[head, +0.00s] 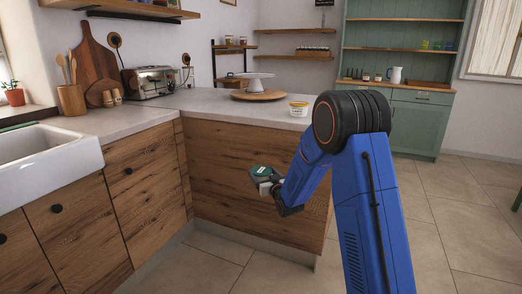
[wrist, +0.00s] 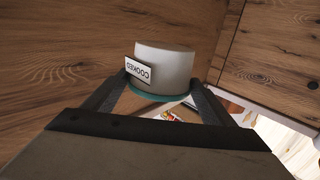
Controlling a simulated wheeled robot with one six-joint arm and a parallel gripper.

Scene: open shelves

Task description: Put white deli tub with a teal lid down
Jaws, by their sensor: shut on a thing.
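The white deli tub with a teal lid (head: 263,172) is held in my gripper (head: 271,187), in front of the wooden cabinet and below counter height. In the wrist view the tub (wrist: 170,62) appears upside down, with its teal lid toward the camera side and a label reading "COOKED" on its wall. My gripper's fingers (wrist: 158,95) are on either side of the tub near the lid. The tub hangs in the air, apart from the counter (head: 215,105).
A cake stand (head: 250,80) on a round board, a toaster (head: 150,82) and a sink (head: 45,160) are further left. The counter's front strip is clear. A green hutch (head: 418,125) stands behind.

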